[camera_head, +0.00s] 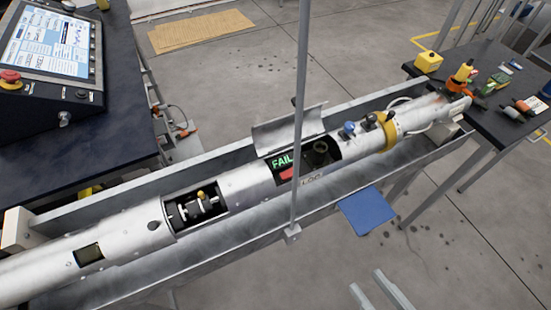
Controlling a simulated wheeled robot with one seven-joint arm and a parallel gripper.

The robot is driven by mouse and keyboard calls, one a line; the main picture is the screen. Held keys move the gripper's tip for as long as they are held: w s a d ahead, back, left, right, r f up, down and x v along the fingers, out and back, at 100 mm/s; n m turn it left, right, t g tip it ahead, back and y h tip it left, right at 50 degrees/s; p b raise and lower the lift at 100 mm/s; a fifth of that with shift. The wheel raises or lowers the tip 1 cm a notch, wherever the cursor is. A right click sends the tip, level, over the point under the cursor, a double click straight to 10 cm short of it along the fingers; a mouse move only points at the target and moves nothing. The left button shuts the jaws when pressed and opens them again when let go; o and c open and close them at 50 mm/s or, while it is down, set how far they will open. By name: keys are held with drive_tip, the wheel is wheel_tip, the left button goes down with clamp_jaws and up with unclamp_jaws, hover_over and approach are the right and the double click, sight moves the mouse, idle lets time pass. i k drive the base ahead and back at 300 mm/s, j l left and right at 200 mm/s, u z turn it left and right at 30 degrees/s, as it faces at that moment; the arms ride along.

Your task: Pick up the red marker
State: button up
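My gripper is not in view.
The silver tube (130,243) lies in a long grey trough (228,250). A thin upright pole (302,90) stands in front of it. A console (50,45) is on the left table. A yellow box (428,61) is among several items at right. Floor is mostly open.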

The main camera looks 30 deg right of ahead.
sight(473, 74)
drive_tip(key=z, duration=1.55)
